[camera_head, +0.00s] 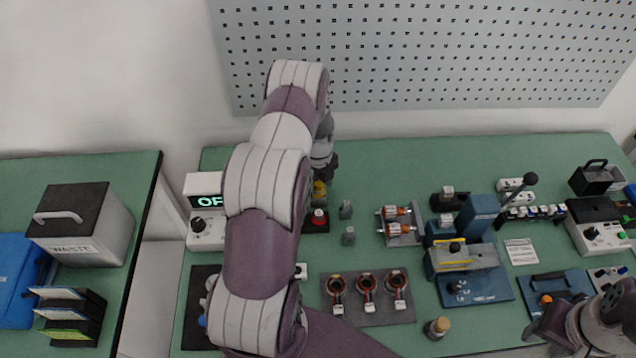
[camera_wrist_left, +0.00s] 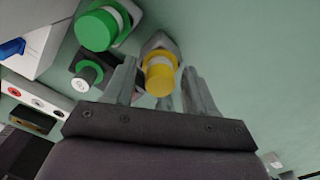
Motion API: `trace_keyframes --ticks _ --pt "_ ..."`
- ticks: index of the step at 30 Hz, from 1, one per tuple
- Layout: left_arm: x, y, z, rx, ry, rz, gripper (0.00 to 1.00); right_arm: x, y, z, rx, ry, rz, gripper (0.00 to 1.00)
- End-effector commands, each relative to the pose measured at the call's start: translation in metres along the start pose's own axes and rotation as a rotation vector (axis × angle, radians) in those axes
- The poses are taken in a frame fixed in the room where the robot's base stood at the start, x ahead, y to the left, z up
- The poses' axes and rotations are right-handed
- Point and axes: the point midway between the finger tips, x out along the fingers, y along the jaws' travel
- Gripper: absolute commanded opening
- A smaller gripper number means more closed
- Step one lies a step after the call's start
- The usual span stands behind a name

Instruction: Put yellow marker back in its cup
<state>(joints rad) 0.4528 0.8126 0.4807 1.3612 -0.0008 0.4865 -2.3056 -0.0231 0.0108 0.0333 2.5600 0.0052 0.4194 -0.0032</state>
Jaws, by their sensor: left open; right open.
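The yellow marker (camera_wrist_left: 160,76) shows in the left wrist view as a yellow end with a pale band, pointing toward the camera. A grey faceted piece shows behind it; I cannot tell whether that is a cup or part of the marker. My left gripper (camera_wrist_left: 160,70) is open, with its fingers on either side of the yellow end and not visibly closed on it. In the head view my left gripper (camera_head: 324,158) is partly hidden by my arm, above a small yellow spot (camera_head: 319,190). My right gripper (camera_head: 600,318) is at the lower right, partly cut off, away from the marker.
A green-capped item (camera_wrist_left: 97,29) stands close to the left finger, with a black block (camera_wrist_left: 85,75) below it. A tray of copper coils (camera_head: 372,318) and a blue fixture (camera_head: 478,288) occupy the bench.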

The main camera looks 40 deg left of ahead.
Motion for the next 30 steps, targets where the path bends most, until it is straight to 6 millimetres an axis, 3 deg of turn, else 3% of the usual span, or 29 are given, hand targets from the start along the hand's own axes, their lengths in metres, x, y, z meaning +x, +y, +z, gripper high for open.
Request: trace_keyframes --ticks 4,8,15,22,26,30 --pt "-0.016 0.0 0.0 0.0 -0.001 -0.001 0.56 -0.012 0.0 -0.002 0.0 0.0 0.0 0.43" --pt "-0.036 -0.001 0.001 0.0 -0.004 -0.004 0.56 0.004 0.0 0.001 0.0 0.0 0.0 0.43" --pt "-0.099 -0.001 0.001 0.0 -0.004 -0.004 0.56 0.019 0.0 0.002 0.0 0.0 0.0 0.43" --pt "-0.131 -0.001 -0.006 -0.037 -0.002 -0.002 0.56 0.022 0.0 0.003 0.0 0.0 0.0 0.43" --pt "-0.151 -0.001 -0.054 -0.345 -0.01 -0.022 0.56 0.022 0.0 0.003 0.0 0.0 0.0 0.43" --pt "-0.174 0.02 -0.135 -0.921 0.001 -0.068 0.56 0.022 0.0 0.003 0.0 0.0 0.0 0.43"
